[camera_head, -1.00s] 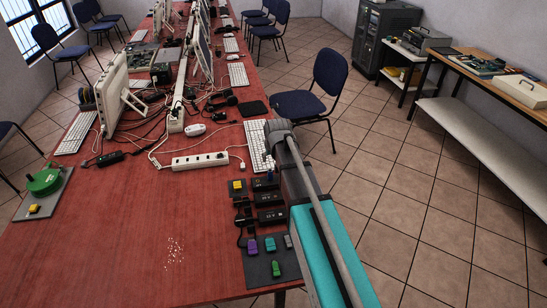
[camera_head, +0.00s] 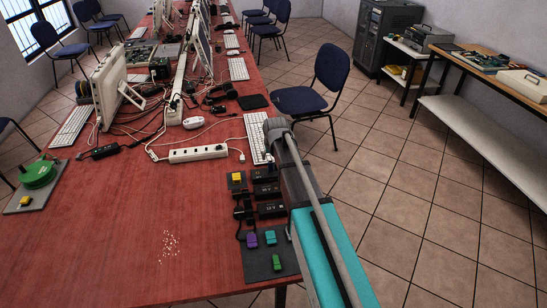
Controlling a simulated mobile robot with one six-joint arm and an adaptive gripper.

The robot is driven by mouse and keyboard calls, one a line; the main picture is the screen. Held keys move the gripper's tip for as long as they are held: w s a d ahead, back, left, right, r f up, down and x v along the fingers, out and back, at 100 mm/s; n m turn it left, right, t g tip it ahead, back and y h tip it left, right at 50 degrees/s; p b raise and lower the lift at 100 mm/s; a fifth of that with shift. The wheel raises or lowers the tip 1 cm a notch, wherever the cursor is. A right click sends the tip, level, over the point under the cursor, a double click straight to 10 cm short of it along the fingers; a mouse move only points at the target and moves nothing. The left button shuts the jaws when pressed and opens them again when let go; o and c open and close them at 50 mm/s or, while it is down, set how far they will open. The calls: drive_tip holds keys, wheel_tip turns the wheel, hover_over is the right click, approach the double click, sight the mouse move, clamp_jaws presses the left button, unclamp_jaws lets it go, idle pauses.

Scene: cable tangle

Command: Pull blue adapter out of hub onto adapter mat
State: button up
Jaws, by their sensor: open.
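The dark adapter mat (camera_head: 254,265) lies at the near right end of the red table. On it sit a purple adapter (camera_head: 252,240), a blue-green adapter (camera_head: 270,237) and a green adapter (camera_head: 276,263). Black hub-like blocks (camera_head: 270,209) stand in a row just beyond the mat, close to my arm. Any blue adapter seated in them is too small and dark to make out. My grey and teal arm rises from the lower right, past the right side of the mat and blocks, and covers part of that edge. I cannot make out my gripper's fingers.
A yellow block (camera_head: 236,182) sits left of the hub blocks. A white power strip (camera_head: 197,153), cables and keyboards lie farther back. A green round object (camera_head: 38,174) on a grey plate is at far left. The table's front middle is clear except small pale specks (camera_head: 169,245).

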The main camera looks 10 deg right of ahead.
sight(271, 162)
drive_tip(key=shift+b+x, duration=2.8)
drive_tip(key=shift+x, duration=0.5)
clamp_jaws()
